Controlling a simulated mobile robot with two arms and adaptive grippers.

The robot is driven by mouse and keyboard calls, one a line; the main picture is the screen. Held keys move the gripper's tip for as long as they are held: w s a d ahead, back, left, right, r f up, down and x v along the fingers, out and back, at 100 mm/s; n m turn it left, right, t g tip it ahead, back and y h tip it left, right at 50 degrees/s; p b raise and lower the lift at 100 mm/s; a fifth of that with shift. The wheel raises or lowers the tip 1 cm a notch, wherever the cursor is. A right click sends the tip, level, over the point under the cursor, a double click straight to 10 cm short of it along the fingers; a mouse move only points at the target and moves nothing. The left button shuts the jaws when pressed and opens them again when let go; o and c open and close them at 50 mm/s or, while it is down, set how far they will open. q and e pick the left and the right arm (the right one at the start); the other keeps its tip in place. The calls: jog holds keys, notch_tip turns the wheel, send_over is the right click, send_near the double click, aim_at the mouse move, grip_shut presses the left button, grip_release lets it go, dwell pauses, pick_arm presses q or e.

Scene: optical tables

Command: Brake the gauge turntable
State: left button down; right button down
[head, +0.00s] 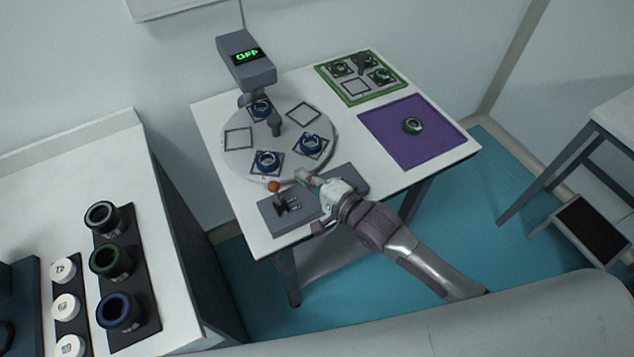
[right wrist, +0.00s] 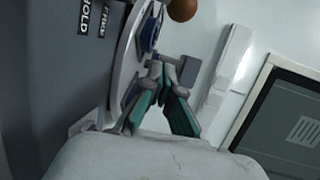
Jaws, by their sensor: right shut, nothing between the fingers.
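In front, a grey base plate (head: 268,213) carries a black bracket and a lever with an orange knob (head: 273,186). The knob also shows at the top of the right wrist view (right wrist: 182,9). My right gripper (head: 302,176) is shut and empty, at the turntable's front edge, right of the knob and apart from it. My left gripper is out of view.
A purple mat (head: 440,146) with one green ring part and a green-edged tray (head: 349,98) lie at the right of the table. Left, another table (head: 170,248) holds rings and white discs. In the right wrist view, the grey plate (right wrist: 65,75) bears the labels HOLD and FREE.

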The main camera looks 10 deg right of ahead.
aim_at(276, 193)
jog(key=x, duration=0.3)
jog(key=shift+w+a+r, duration=0.1)
jog(key=shift+w, duration=0.15)
jog(key=s+a+p, duration=0.1)
jog(key=s+p, duration=0.1)
jog(key=shift+s+a+r, duration=0.2)
jog(key=shift+s+a, duration=0.45)
jog(key=shift+s, duration=0.15)
jog(key=shift+w+f, duration=0.1)
jog(key=shift+f, duration=0.1)
jog(key=shift+s+d+t+b, duration=0.1)
jog(key=shift+s+t+b, duration=0.15)
jog(key=shift+b, duration=0.3)
